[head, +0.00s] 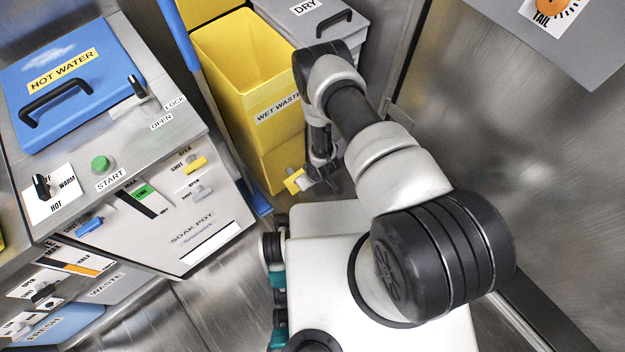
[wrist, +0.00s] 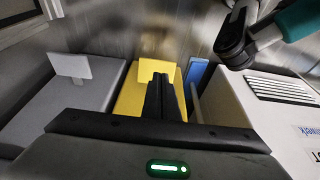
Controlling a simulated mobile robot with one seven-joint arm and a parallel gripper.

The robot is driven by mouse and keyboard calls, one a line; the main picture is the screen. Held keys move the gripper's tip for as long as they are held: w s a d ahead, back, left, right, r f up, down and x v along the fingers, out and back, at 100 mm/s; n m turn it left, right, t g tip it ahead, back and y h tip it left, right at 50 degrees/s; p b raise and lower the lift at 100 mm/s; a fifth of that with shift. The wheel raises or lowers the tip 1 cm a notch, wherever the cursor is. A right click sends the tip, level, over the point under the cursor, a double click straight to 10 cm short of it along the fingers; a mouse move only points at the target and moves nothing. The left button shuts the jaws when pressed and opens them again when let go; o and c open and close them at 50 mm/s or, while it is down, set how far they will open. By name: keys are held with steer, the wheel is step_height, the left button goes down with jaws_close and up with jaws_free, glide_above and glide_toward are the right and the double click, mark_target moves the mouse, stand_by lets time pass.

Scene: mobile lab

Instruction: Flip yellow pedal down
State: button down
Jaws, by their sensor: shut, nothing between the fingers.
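The yellow bin (head: 228,52), marked WET WASTE, stands with its top open. Its yellow pedal (head: 294,181) is a small flat tab low at the bin's front. In the wrist view the yellow pedal (wrist: 154,69) sticks out from the yellow bin's front (wrist: 132,98). My gripper (head: 312,180) is low beside the pedal, partly hidden by my arm in the head view. In the wrist view my gripper (wrist: 161,80) is shut and empty, its fingertips overlapping the pedal's lower right part. I cannot tell whether they touch it.
A grey bin (head: 306,22) marked DRY stands beside the yellow one; its grey pedal (wrist: 72,66) shows in the wrist view. A blue bar (wrist: 195,84) runs close on the gripper's right. The soak pot cabinet (head: 150,200) stands left in the head view.

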steer(key=shift+s+d+r+p, duration=0.15)
steer(key=shift+s+r, duration=0.1)
steer(key=shift+r, duration=0.2)
steer(key=shift+s+d+r+p, duration=0.1)
steer(key=shift+s+d+r, duration=0.15)
steer(key=shift+r, duration=0.15)
steer(key=shift+s+d+r+p, duration=0.1)
steer(key=shift+s+r, duration=0.15)
steer(key=shift+r, duration=0.2)
steer(key=shift+w, duration=0.1)
